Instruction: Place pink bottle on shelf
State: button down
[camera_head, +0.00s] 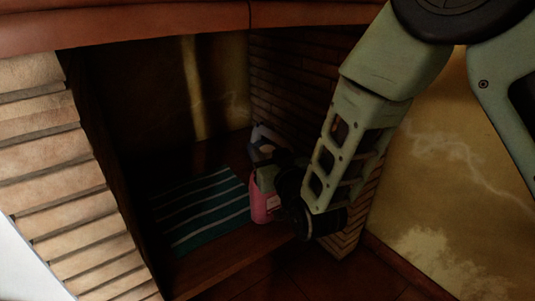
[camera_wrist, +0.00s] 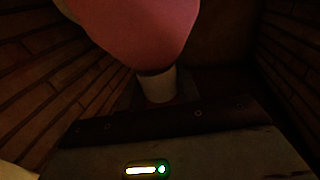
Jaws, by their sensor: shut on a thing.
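The shelf (camera_head: 240,252) is the dark wooden board forming the niche floor. The bottle is over or on its right part; I cannot tell whether its base touches. In the wrist view the pink bottle (camera_wrist: 150,28) fills the top, close to the camera.
A teal striped cloth (camera_head: 205,210) lies on the shelf, left of the bottle. A blue and white container (camera_head: 262,138) stands behind my gripper. The brick wall (camera_head: 300,95) is close on the right, and the counter top (camera_head: 130,26) is overhead. The niche is dark.

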jog(key=shift+s+f+b, duration=0.15)
jog(key=shift+f+b, duration=0.3)
jog(key=shift+f, duration=0.35)
jog(key=c, duration=1)
grip_release()
jog(key=shift+f, duration=0.15)
jog(key=shift+r, duration=0.25)
